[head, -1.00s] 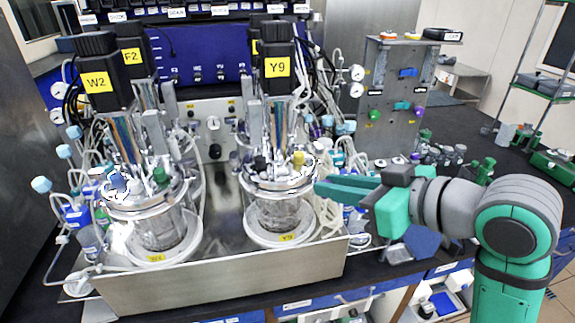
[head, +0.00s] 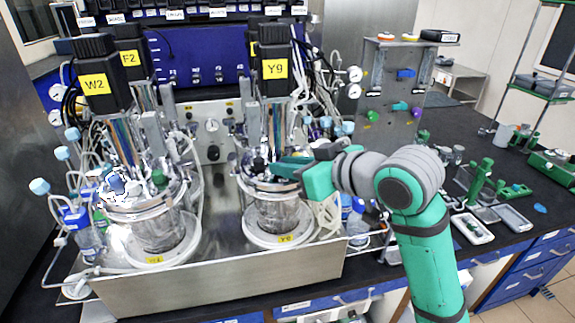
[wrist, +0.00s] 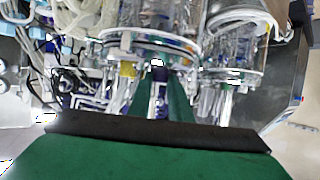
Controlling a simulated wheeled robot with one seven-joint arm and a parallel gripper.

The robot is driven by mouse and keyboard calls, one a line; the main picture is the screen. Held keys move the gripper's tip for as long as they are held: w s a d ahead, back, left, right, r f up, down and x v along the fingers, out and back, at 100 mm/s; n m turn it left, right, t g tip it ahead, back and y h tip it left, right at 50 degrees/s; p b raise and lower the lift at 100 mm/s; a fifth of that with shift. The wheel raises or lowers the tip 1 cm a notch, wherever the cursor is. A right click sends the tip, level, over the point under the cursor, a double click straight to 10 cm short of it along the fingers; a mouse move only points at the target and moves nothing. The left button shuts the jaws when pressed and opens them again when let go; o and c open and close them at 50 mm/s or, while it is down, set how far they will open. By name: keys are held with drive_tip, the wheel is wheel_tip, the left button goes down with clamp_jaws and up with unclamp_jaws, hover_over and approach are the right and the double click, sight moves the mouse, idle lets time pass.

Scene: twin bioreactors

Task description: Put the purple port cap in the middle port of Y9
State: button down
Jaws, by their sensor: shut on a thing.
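Bioreactor Y9 (head: 270,214) stands on the right of the steel tray, with its yellow label (head: 274,68) on the black motor above. My gripper (head: 278,167) reaches in from the right, at the height of Y9's head plate. In the wrist view its green fingers (wrist: 157,72) are closed on a small dark thing, which looks like a black port cap (wrist: 157,63). A yellow cap (wrist: 128,69) is beside it on the plate. The middle port is hidden by the fingers. A purple piece (head: 417,112) is on the grey upright panel; I cannot tell whether it is the port cap.
Bioreactor W2 (head: 158,228) stands left of Y9 in the same steel tray (head: 220,282). Tubes and cables crowd both. The grey panel (head: 397,85) stands behind my arm. Green fixtures and small trays (head: 472,228) lie on the bench at right.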

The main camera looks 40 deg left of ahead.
drive_tip(key=c, duration=1.7)
unclamp_jaws()
drive_tip(key=shift+c, duration=0.2)
drive_tip(key=shift+o, duration=0.6)
drive_tip(key=shift+a, duration=0.15)
drive_tip(key=shift+s, duration=0.1)
drive_tip(key=shift+d+r, duration=0.1)
drive_tip(key=shift+d, duration=0.2)
drive_tip(key=v, duration=1.1)
drive_tip(key=shift+d, duration=0.25)
